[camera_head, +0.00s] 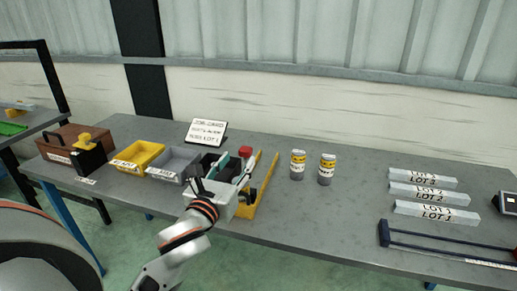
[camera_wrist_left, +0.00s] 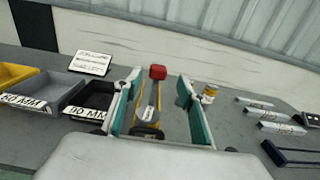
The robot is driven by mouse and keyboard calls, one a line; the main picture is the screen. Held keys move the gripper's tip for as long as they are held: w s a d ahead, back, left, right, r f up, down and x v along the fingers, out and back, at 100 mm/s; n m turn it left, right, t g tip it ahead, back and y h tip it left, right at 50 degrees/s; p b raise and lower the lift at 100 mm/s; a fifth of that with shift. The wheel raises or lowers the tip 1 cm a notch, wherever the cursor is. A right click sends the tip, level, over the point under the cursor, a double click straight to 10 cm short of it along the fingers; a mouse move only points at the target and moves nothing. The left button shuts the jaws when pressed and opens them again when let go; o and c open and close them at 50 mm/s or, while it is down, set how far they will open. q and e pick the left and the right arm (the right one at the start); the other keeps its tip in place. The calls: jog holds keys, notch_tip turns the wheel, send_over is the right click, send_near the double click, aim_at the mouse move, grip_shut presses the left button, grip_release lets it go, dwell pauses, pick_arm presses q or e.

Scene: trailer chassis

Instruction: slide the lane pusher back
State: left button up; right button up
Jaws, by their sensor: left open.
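A narrow lane with yellow side rails (camera_head: 266,182) lies on the table in front of my left gripper; part of it is hidden behind the gripper. A red block (camera_head: 245,151) stands at its far end. In the left wrist view the red block (camera_wrist_left: 158,72) tops a grey and yellow strip (camera_wrist_left: 150,112) that runs between my fingers. I cannot tell for sure which part is the lane pusher. My left gripper (camera_head: 236,164) is open over the lane. Its teal-padded fingers (camera_wrist_left: 160,84) stand on either side of the strip, apart from it. My right gripper is not in view.
Left of the lane are a black bin (camera_wrist_left: 93,98), a grey bin (camera_head: 175,163), a yellow bin (camera_head: 138,156) and a brown box (camera_head: 72,147). A job card (camera_head: 206,132) stands behind. Two yellow-labelled containers (camera_head: 297,165) and several lot bars (camera_head: 430,196) are to the right.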

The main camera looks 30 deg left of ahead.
aim_at(243, 152)
pick_arm(q)
jog(key=shift+x, duration=3.8)
jog(key=shift+a, duration=0.1)
grip_shut()
